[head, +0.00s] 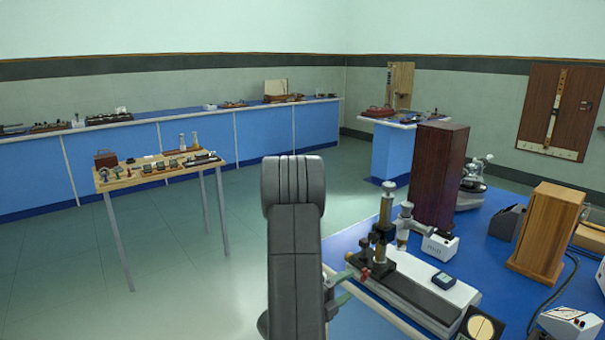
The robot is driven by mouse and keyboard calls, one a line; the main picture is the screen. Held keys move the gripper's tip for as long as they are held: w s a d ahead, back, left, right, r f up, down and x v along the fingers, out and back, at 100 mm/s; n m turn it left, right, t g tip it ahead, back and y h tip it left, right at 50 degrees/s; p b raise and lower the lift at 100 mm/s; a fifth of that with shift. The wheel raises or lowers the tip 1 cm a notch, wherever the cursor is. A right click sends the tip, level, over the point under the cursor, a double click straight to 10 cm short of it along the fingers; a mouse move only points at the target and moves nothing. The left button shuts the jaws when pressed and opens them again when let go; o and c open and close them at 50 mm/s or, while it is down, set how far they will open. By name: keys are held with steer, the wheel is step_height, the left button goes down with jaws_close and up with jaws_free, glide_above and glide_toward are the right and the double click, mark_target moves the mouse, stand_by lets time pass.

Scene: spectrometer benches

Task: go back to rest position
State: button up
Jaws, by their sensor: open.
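My arm rises in the middle of the head view and hides part of what lies behind it. My gripper (348,286) shows partly from behind the arm's right side, as two greenish fingers spread apart with nothing seen between them. Its fingers are close to the left end of a brass and black instrument (382,240), near a small red part (365,273). I cannot tell whether they touch it. The instrument stands upright on a pale base on the blue bench (490,262).
The blue bench also holds a dark wooden box (438,175), a lighter wooden case (546,232), a small dark meter (443,281) and white-cased devices. A small wooden table (135,178) with several instruments stands left. Long blue counters line the back wall. The floor between is clear.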

mark_target(362, 277)
steer(key=x, duration=0.6)
steer(key=shift+w+d, duration=0.15)
steer(key=shift+d, duration=0.05)
steer(key=v, duration=1.4)
steer(key=x, duration=1.3)
steer(key=shift+w+d+r+p, duration=0.1)
steer(key=shift+w+d+p, duration=0.05)
steer(key=shift+d+p, duration=0.15)
steer(key=shift+w+d+f+m+b, duration=0.2)
steer(key=shift+f+m+b, duration=0.1)
steer(key=shift+b, duration=0.1)
steer(key=m+b, duration=0.4)
steer(key=m, duration=0.4)
steer(key=shift+a+r+b, duration=0.1)
steer(key=shift+a+b, duration=0.05)
steer(key=shift+b, duration=0.2)
steer(key=m+b, duration=0.1)
steer(key=m, duration=0.3)
steer(key=shift+b, duration=0.35)
steer(key=shift+r+m+b, duration=0.15)
steer(key=shift+m+b, duration=0.15)
steer(key=shift+m, duration=1.4)
